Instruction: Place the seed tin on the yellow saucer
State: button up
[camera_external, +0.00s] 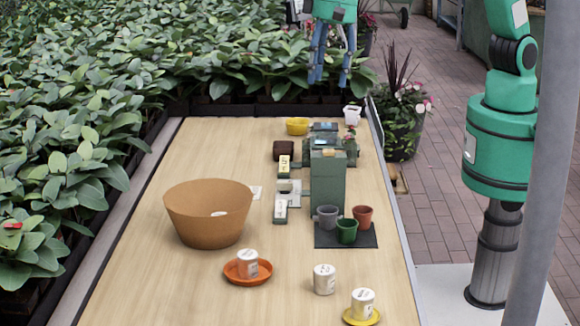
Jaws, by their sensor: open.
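Three similar white tins with dark print stand near the front of the table; the print is too small to read. One tin (362,303) stands upright on the yellow saucer (350,319) at the front right. A second tin (324,280) stands on the bare wood just left of and behind it. A third tin (248,263) stands on an orange saucer (238,280) further left. I cannot tell which one is the seed tin. My gripper (331,78) is open and empty, high up in the picture near the table's far end, well away from the tins.
A big brown bowl (208,225) stands at the left. A tall green box (327,184) and small pots on a dark mat (346,240) stand at the right. A yellow bowl (297,126) stands at the far end. Bare wood surrounds the tins.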

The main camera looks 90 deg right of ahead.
jog(key=s+d+r+n+t, duration=0.1)
jog(key=s+d+r, duration=0.2)
jog(key=d+r, duration=0.35)
jog(key=s+d+r+n, duration=0.2)
jog(key=s+d+r, duration=0.15)
jog(key=d, duration=0.65)
jog(key=s+d+r+n+t, duration=0.1)
jog(key=s+d+r, duration=0.3)
jog(key=d, duration=0.5)
jog(key=s+d+f+n+t+h, duration=0.1)
jog(key=s+d+n, duration=0.3)
jog(key=s+d, duration=1.2)
jog(key=s+t, duration=0.1)
jog(key=s, duration=0.3)
jog(key=shift+n, duration=0.3)
jog(key=shift+f, duration=0.2)
notch_tip(320, 180, down, 4)
jog(key=b, duration=0.4)
